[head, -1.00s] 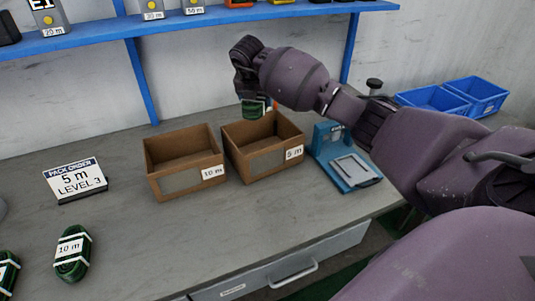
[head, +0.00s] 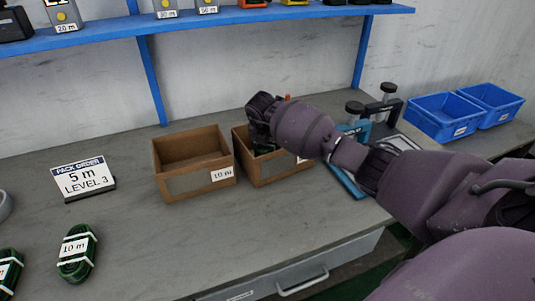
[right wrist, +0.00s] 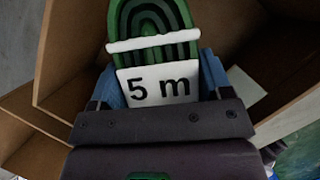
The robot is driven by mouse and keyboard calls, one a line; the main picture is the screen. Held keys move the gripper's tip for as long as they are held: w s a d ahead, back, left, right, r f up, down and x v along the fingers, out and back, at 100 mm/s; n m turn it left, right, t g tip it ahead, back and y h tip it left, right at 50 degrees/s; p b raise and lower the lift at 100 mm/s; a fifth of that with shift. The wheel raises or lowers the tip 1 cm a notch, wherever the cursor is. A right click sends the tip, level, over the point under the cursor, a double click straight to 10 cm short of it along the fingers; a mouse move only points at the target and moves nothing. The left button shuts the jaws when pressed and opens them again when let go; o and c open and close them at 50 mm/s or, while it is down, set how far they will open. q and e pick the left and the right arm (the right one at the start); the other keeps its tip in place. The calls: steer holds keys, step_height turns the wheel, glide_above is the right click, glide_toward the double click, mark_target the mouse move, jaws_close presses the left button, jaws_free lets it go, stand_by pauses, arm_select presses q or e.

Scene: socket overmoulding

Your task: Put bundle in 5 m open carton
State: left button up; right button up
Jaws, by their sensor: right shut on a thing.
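The green cable bundle (right wrist: 155,35) with a white "5 m" tag is between the blue fingers of my right gripper (right wrist: 160,85) in the right wrist view. The gripper is shut on it. In the head view my right gripper (head: 262,135) is over the right-hand open carton (head: 275,170), and a bit of green shows inside the carton's opening. My arm hides this carton's label now. The carton's brown walls (right wrist: 65,60) surround the bundle in the right wrist view. I cannot tell whether the bundle touches the carton floor. My left gripper is not in view.
A second open carton (head: 195,180) marked "10 m" stands just left. A pack order sign (head: 83,178) reads "5 m LEVEL 3". A "10 m" bundle (head: 77,255) lies at the front left. Blue bins (head: 440,117) stand at the right. The bench front middle is clear.

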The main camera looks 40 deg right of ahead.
step_height(320, 180, down, 5)
steer(key=shift+b, duration=0.5)
steer(key=shift+f, duration=0.35)
steer(key=shift+r, duration=0.1)
steer(key=o, duration=0.6)
steer(key=shift+f, duration=0.2)
steer(key=o, duration=0.5)
steer(key=shift+c, duration=0.2)
steer(key=shift+r, duration=0.1)
